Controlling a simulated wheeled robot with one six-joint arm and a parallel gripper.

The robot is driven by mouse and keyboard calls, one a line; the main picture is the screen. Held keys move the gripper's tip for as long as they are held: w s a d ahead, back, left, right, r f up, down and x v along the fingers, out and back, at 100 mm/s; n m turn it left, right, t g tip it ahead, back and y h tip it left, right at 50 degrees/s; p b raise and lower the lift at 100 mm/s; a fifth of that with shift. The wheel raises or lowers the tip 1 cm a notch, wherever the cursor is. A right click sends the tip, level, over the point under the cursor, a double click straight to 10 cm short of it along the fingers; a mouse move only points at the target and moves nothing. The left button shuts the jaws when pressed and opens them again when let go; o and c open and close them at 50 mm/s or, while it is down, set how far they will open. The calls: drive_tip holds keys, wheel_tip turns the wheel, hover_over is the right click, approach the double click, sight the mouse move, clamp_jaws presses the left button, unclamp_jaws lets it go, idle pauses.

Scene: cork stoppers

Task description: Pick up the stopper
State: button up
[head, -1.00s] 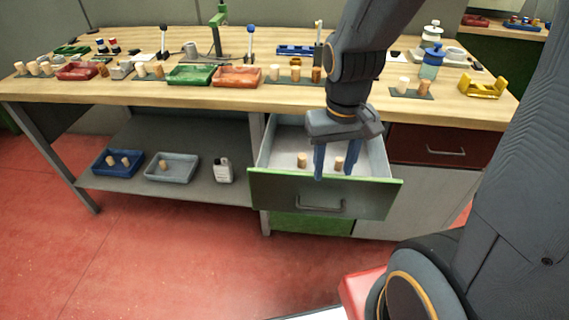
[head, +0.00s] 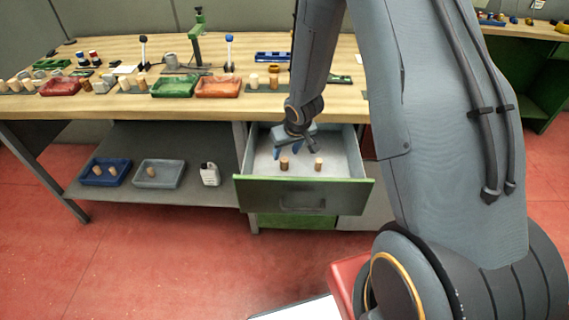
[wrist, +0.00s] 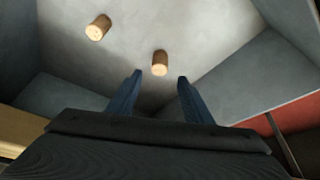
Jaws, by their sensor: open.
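Two cork stoppers stand in the open drawer (head: 262,195): a darker one (head: 284,163) and a lighter one (head: 319,165). My gripper (head: 288,153) is over the drawer, its blue fingers apart and empty, close to the darker stopper in the head view. In the wrist view, one stopper (wrist: 160,63) appears ahead of the gap between the fingertips (wrist: 158,80), and the other stopper (wrist: 98,27) is farther off at upper left. I cannot tell the exact height of the fingertips above the drawer floor.
The drawer walls (wrist: 262,75) rise around the gripper. The bench top (head: 100,105) above holds a red tray (head: 218,87), a green tray (head: 175,86) and several more stoppers. A blue tray (head: 105,182) and a grey tray (head: 158,184) with stoppers sit on the lower shelf.

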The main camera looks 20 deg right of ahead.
sight(285, 159)
drive_tip(key=shift+s+d+p+x, duration=0.1)
drive_tip(key=shift+p+x, duration=0.1)
drive_tip(key=shift+x, duration=1.4)
drive_tip(key=shift+s+d+p+x, duration=0.1)
drive_tip(key=shift+s+p+x, duration=0.05)
drive_tip(key=shift+x, duration=1.45)
drive_tip(key=shift+f, duration=0.1)
drive_tip(key=shift+c, duration=0.3)
drive_tip(key=c, duration=1.1)
